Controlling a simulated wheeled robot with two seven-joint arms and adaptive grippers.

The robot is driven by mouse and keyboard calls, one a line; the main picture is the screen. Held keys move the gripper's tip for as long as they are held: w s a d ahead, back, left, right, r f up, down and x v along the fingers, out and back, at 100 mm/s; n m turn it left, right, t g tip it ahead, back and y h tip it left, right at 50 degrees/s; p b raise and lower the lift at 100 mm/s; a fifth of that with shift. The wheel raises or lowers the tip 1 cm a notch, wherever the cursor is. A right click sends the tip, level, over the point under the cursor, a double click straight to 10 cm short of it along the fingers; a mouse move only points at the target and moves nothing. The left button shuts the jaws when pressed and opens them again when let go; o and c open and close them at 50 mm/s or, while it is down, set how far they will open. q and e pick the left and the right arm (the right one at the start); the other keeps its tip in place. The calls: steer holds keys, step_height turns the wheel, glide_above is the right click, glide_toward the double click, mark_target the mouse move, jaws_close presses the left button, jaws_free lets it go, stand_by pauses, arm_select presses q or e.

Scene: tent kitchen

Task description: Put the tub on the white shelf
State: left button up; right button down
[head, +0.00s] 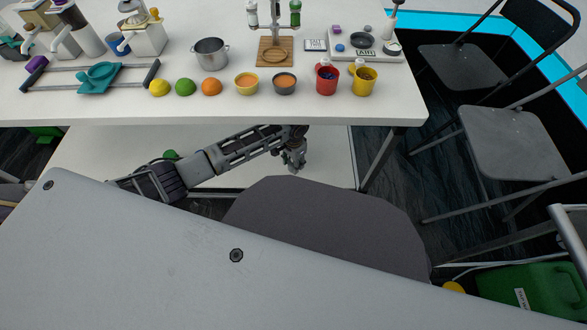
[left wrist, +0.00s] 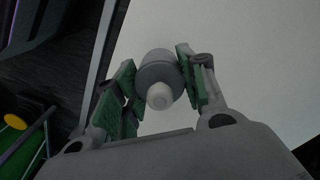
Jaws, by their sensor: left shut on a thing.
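My left gripper (head: 294,158) reaches under the table, over the white shelf (head: 330,160). In the left wrist view, my left gripper (left wrist: 160,88) is shut on the tub (left wrist: 158,66), a grey round body with a pale rounded knob toward the camera. The green finger pads press it from both sides. The white shelf surface (left wrist: 245,50) fills the background there. I cannot tell whether the tub touches the shelf. In the head view the tub is hard to make out at the gripper. My right gripper is not in view.
The white table (head: 200,107) is above my left arm, with a pot (head: 211,52), fruit, bowls and cups on it. A table leg (head: 379,160) stands right of the gripper. A grey seat (head: 320,220) is in front. Folding chairs (head: 510,140) and a green container (head: 535,292) are at right.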

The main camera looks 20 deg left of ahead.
arm_select(q)
steer(key=shift+f, duration=0.1)
stand_by(0.3)
steer(key=shift+f+b, duration=0.35)
steer(key=shift+f, duration=0.6)
steer(key=shift+f+b, duration=0.35)
steer(key=shift+b, duration=0.05)
steer(key=shift+f, duration=0.45)
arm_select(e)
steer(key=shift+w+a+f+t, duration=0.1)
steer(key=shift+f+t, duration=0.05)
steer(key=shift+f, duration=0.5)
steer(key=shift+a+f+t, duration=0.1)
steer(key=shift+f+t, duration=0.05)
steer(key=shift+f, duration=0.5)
arm_select(q)
steer(key=shift+f, duration=0.15)
steer(key=o, duration=0.8)
